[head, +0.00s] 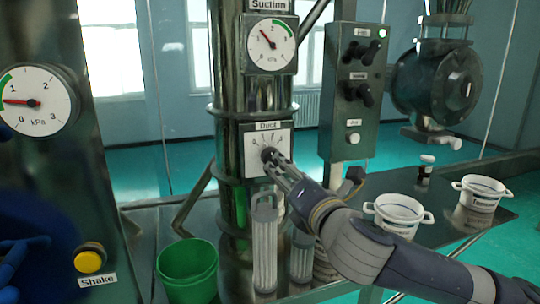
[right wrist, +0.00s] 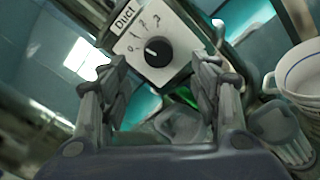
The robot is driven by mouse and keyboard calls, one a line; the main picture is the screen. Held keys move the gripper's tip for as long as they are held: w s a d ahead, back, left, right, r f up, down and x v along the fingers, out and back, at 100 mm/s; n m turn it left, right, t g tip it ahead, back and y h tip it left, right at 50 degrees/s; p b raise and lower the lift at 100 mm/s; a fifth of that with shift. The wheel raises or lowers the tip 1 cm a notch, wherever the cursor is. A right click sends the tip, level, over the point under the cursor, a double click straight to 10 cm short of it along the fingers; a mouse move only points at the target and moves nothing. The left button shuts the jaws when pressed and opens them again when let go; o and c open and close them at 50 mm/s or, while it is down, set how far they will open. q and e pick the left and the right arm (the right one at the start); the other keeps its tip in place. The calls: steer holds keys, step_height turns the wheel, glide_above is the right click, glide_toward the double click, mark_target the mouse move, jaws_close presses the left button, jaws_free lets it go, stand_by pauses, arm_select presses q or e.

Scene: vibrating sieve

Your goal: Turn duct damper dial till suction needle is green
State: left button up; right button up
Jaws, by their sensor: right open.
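The suction gauge (head: 269,45) is on the upright metal duct in the head view. Its red needle points to the upper left, outside the green arc at the upper right. The duct damper dial is a black round knob (right wrist: 158,52) on a white plate labelled Duct (head: 254,160), with a numbered scale. A small white mark on the knob seems to face left, toward the low end. My right gripper (head: 272,160) is in front of the plate and partly hides the knob. In the right wrist view its fingers (right wrist: 160,80) are apart, with the knob beyond and between them, apparently untouched.
A control box (head: 353,90) with black knobs is right of the duct. A green bucket (head: 188,270), a clear ribbed container (head: 264,245) and white handled pots (head: 398,212) stand below. A kPa gauge (head: 35,101) and yellow Shake button (head: 90,261) are at left.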

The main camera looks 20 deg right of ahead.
steer(key=shift+w+a+r+p, duration=0.1)
steer(key=shift+w+p, duration=0.5)
steer(key=shift+w, duration=1.7)
steer(key=shift+w+a+p, duration=0.1)
steer(key=shift+w+p, duration=0.45)
steer(key=shift+w, duration=1.75)
arm_select(q)
steer(key=s+r, duration=0.2)
steer(key=s, duration=0.1)
steer(key=shift+a+r, duration=0.1)
steer(key=shift+r, duration=0.1)
arm_select(e)
steer(key=c, duration=1)
